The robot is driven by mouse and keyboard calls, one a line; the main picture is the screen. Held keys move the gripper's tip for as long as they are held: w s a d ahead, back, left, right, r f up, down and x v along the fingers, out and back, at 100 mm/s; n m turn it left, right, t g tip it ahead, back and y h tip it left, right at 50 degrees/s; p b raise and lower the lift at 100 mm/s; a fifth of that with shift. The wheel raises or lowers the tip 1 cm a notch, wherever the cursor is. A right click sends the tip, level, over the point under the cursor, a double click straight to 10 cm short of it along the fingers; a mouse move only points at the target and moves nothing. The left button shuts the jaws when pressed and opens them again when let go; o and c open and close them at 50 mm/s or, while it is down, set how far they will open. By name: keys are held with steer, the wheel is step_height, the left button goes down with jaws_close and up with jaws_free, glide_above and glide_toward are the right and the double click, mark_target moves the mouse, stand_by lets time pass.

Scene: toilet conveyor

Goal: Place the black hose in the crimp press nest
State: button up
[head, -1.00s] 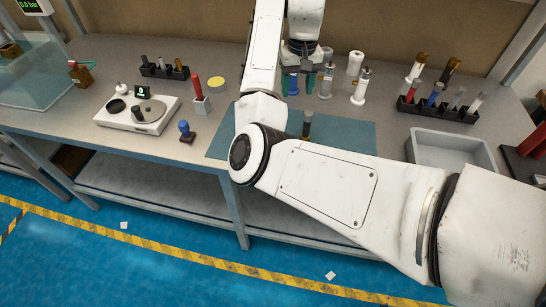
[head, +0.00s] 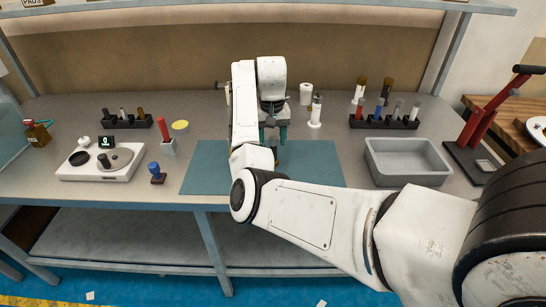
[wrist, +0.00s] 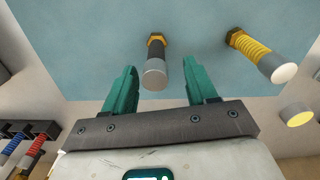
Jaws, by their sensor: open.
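A short black hose (wrist: 156,46) with a brass hex end and a silver ferrule is on the blue mat (wrist: 90,50) in the wrist view. My gripper (wrist: 161,84) is open, with one teal finger on each side of the hose's silver end; contact cannot be told. In the head view my gripper (head: 274,134) is low over the mat (head: 315,165), and my arm hides much of the hose. The crimp press (head: 484,125) is red with a long lever and stands at the right; its nest (head: 486,165) seems to be the pale part on its base.
A yellow hose (wrist: 252,50) lies near the black one in the wrist view. A grey tray (head: 408,178) stands between mat and press, with a black rack (head: 384,122) of fittings behind. A bottle (head: 316,112) stands behind the mat. A blue-handled stamp (head: 156,173) is left of it.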

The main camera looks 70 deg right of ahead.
mark_target(274, 150)
steer(key=shift+s+a+f+p, duration=0.1)
steer(key=shift+s+f+p, duration=0.05)
steer(key=shift+f, duration=1)
steer(key=shift+s+f+p, duration=0.15)
steer(key=shift+f, duration=1)
jaws_close()
